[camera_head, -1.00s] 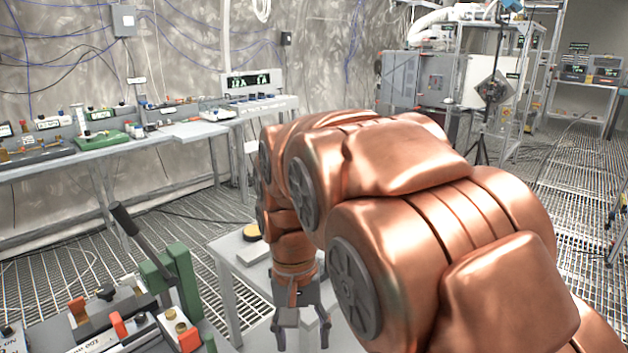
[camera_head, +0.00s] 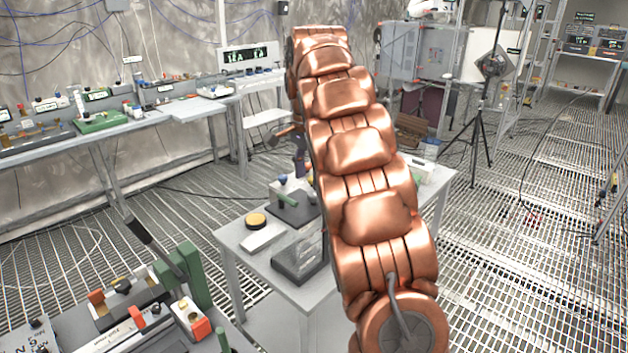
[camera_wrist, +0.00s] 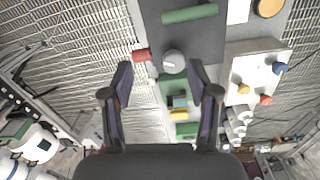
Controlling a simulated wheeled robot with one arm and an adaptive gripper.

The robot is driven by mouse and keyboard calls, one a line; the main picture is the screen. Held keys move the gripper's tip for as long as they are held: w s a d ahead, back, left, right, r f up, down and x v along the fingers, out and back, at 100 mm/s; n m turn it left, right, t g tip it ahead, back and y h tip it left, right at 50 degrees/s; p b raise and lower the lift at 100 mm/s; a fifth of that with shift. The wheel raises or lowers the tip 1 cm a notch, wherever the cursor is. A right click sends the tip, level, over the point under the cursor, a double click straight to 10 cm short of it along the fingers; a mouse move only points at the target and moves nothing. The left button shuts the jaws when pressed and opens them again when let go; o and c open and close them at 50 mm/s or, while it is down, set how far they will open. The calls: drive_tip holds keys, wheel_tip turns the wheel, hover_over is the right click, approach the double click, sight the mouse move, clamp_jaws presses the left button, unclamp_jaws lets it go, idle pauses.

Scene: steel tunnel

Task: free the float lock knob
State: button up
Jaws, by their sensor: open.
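A grey round knob (camera_wrist: 173,62) stands on a dark panel (camera_wrist: 205,40) in the wrist view, with a green bar (camera_wrist: 190,13) above it and a red piece (camera_wrist: 141,55) to its left. No label can be read there. My gripper (camera_wrist: 159,76) is open and empty; its two dark fingers lie apart, left and right below the knob. Contact cannot be told. My arm hides most of the gripper there.
A yellow disc (camera_head: 257,219) and a tilted grey box (camera_head: 299,258) are on the same table. A bench device with a black lever (camera_head: 150,238) is at lower left. A long bench (camera_head: 180,113) runs along the wall. The grating floor at right is open around a tripod (camera_head: 481,135).

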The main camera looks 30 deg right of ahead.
sight(314, 193)
drive_tip(key=w+d, duration=0.1)
drive_tip(key=w+d+r+m+p, duration=0.1)
drive_tip(key=shift+d+r, duration=0.3)
drive_tip(key=shift+f+p, duration=0.65)
drive_tip(key=shift+f, duration=3.25)
clamp_jaws()
